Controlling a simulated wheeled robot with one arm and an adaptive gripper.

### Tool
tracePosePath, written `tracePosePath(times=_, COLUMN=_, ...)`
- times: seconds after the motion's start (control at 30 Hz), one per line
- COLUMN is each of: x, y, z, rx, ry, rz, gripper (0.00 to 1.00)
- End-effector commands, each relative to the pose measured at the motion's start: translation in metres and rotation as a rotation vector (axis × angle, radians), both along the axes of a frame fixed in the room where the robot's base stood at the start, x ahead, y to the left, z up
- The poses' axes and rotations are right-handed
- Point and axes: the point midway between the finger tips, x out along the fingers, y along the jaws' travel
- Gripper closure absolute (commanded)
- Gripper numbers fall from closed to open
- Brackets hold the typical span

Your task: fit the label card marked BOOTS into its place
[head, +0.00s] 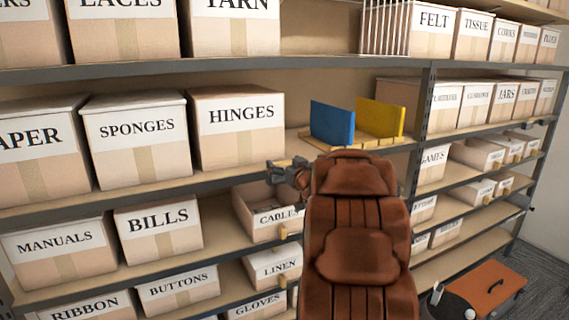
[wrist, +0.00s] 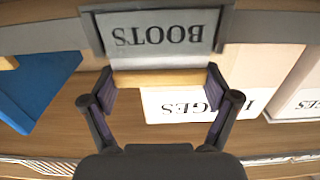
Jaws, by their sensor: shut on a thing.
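The BOOTS label card (wrist: 160,33) is a pale grey plate with dark letters, upside down in the wrist view. A light wooden bar (wrist: 158,79) runs along its edge. My gripper (wrist: 161,88) is shut on this bar, one finger at each end. Dark grey brackets (wrist: 92,25) flank the card at the shelf's edge strip (wrist: 280,28); I cannot tell whether the card is seated between them. In the head view my gripper (head: 288,176) is at the shelf edge, right of and below the HINGES box (head: 237,140); the card cannot be made out there.
A blue board (head: 332,123) and a yellow board (head: 380,118) stand upright on a wooden base (head: 350,145) right of HINGES. An open CABLES box (head: 255,225) sits below my gripper. Labelled boxes fill the other shelves. An orange-brown case (head: 485,290) lies at the lower right.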

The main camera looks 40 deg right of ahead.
Motion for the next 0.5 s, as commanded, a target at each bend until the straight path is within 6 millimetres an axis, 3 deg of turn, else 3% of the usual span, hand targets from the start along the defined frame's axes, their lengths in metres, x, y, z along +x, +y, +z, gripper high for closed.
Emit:
tracePosePath(times=0.33, x=0.0, y=0.0, z=-0.0006, rx=0.001, ry=0.0, rz=0.0, gripper=0.33)
tracePosePath(times=0.37, x=0.0, y=0.0, z=-0.0006, rx=0.001, ry=0.0, rz=0.0, gripper=0.11)
tracePosePath(times=0.5, x=0.0, y=0.0, z=-0.0007, rx=0.001, ry=0.0, rz=0.0, gripper=0.0)
